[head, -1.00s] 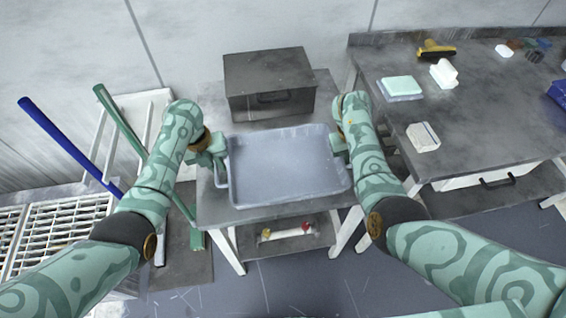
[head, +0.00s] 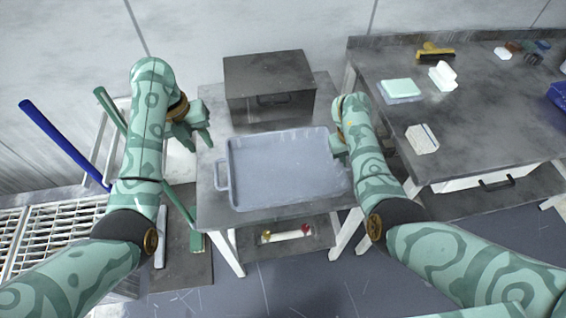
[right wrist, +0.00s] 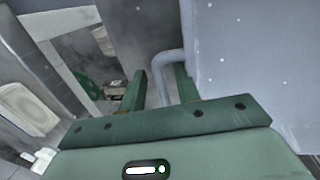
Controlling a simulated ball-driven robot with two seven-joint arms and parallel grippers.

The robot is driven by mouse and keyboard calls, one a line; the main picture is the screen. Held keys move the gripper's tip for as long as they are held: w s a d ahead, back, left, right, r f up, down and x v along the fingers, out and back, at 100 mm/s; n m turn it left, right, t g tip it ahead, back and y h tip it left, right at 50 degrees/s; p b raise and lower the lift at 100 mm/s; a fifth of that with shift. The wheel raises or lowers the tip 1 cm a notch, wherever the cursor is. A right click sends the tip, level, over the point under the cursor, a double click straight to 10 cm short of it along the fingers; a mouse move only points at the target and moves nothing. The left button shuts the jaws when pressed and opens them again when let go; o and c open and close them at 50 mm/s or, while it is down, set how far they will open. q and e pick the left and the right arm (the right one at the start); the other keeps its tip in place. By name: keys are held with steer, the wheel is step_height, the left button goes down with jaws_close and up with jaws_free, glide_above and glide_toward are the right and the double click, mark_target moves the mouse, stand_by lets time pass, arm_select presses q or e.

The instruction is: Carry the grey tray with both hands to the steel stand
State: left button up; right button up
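The grey tray (head: 285,203) lies flat on the small steel stand (head: 213,212), below the dark box. My left gripper (head: 199,143) is open and empty, up and left of the tray's left handle (head: 221,175), clear of it. My right gripper (head: 342,150) is at the tray's right end. In the right wrist view its two fingers (right wrist: 161,88) are apart, with the tray's bent right handle (right wrist: 163,66) between them and a gap beside the left finger. The tray's wall (right wrist: 235,50) fills the right of that view. The head view hides the right handle behind my gripper.
A dark metal box (head: 270,88) stands at the back of the stand. A grey workbench (head: 470,125) with brushes and blocks is at the right. Blue (head: 62,142) and green (head: 120,122) poles and a white rack are at the left.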

steer(key=shift+r, duration=0.15)
arm_select(q)
steer(key=shift+a+r, duration=0.1)
steer(key=shift+r, duration=0.3)
arm_select(e)
step_height(320, 180, up, 12)
steer(key=a, duration=0.2)
steer(key=shift+a+f, duration=0.15)
steer(key=shift+f, duration=0.1)
arm_select(q)
steer(key=shift+s+f, duration=0.1)
arm_select(e)
steer(key=shift+f, duration=0.15)
